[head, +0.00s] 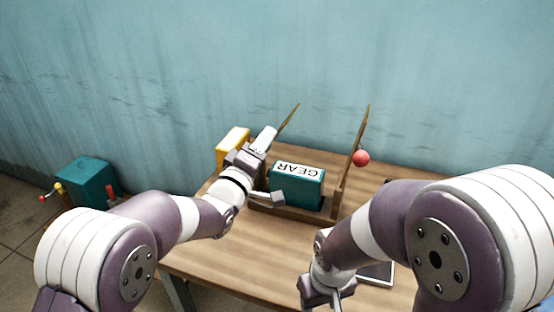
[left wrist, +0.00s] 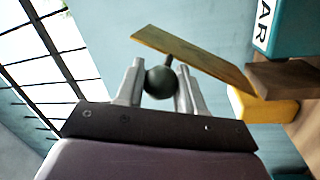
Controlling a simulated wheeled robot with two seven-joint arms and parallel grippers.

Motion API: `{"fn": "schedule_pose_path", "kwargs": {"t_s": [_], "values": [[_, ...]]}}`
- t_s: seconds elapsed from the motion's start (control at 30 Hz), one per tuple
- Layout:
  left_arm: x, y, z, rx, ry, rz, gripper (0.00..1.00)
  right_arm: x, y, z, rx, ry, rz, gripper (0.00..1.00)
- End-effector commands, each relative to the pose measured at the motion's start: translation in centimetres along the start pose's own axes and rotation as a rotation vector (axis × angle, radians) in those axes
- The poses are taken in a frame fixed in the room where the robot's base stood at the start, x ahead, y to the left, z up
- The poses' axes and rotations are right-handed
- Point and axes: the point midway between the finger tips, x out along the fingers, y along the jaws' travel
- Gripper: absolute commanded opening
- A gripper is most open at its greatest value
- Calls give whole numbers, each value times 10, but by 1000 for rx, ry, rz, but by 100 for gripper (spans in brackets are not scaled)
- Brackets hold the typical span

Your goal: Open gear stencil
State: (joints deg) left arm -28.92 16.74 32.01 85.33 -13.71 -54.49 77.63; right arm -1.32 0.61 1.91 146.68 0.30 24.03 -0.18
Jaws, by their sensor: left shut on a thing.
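The teal box (head: 297,186) with a white GEAR label sits in a wooden holder (head: 293,212) on the table. Two thin wooden flaps, the left flap (head: 289,116) and the right flap (head: 357,140), stand tilted outward at its sides. The right flap bears a red ball knob (head: 361,158). My left gripper (head: 265,138) is at the left flap. In the left wrist view its fingers close around a dark green ball knob (left wrist: 160,83) fixed to the wooden flap (left wrist: 195,58). My right gripper (head: 336,297) is low in front, partly cut off; its fingers are unclear.
A yellow box (head: 233,137) stands behind my left gripper. A dark flat object (head: 377,273) lies by my right arm. A teal unit (head: 86,180) with coloured knobs stands left of the table. The wooden table (head: 245,254) is bare in front of the holder.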

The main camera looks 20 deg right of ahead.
Motion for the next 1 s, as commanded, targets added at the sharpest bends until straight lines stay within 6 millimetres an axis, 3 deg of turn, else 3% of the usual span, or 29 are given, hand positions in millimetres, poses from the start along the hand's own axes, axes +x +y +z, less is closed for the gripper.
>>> {"fn": "schedule_pose_path", "kwargs": {"t_s": [0.2, 0.5, 1.0], "values": [[-1, 1, -26, -169, 36, 8, 0, 1, 0, 0, 0, 0, 0, 50], [-3, -4, -48, -335, 68, 13, 0, 0, 0, 0, 0, 0, 0, 50], [-4, -7, -58, -410, 81, 16, 0, 0, 0, 0, 0, 0, 0, 50]]}}
